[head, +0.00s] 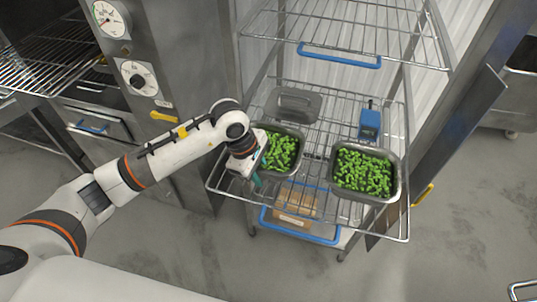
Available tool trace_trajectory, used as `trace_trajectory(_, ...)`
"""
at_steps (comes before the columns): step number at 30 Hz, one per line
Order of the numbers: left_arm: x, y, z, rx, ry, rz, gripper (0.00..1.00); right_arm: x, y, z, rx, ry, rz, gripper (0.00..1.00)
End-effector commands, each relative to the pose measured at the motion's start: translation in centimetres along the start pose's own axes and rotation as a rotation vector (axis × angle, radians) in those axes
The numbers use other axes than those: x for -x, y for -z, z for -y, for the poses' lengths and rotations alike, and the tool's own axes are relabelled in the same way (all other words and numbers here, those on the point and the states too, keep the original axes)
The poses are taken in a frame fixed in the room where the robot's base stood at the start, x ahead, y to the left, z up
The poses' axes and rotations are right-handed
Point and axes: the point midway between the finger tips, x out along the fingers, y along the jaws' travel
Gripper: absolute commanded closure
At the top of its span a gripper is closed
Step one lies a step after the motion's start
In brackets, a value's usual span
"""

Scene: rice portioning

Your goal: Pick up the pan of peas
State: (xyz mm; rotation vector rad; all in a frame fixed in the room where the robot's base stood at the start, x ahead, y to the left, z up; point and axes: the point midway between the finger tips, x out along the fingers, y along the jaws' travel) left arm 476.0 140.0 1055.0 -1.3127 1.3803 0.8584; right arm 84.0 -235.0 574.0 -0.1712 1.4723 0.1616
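Two metal pans of green peas stand on the wire shelf. The left pan of peas (283,151) is partly hidden by my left gripper. The right pan of peas (362,173) stands near the shelf's front right. My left gripper (257,178) is at the left front edge of the left pan, with a teal finger showing beside the rim. I cannot tell whether its fingers are open or closed on the rim. My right gripper is not in view.
The wire shelf (325,205) has a blue device (370,122) and an empty-looking metal container (294,104) at the back. Another wire shelf (350,22) hangs above. A cardboard box (296,203) sits below. A steel oven cabinet (180,70) stands to the left.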

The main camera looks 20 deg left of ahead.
Motion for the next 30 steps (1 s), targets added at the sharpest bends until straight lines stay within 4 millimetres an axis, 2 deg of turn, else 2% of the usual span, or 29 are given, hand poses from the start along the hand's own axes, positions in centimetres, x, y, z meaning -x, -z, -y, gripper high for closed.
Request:
trace_trajectory(8,-0.18,-0.07,-0.02,0.0,0.0,0.001,0.7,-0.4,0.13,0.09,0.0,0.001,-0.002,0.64)
trace_trajectory(14,-0.11,-0.04,-0.03,0.001,-0.001,0.0,1.0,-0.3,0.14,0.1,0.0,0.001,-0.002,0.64)
trace_trajectory(30,-0.21,-0.1,-0.12,0.0,-0.003,0.003,1.0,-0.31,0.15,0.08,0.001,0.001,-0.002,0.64)
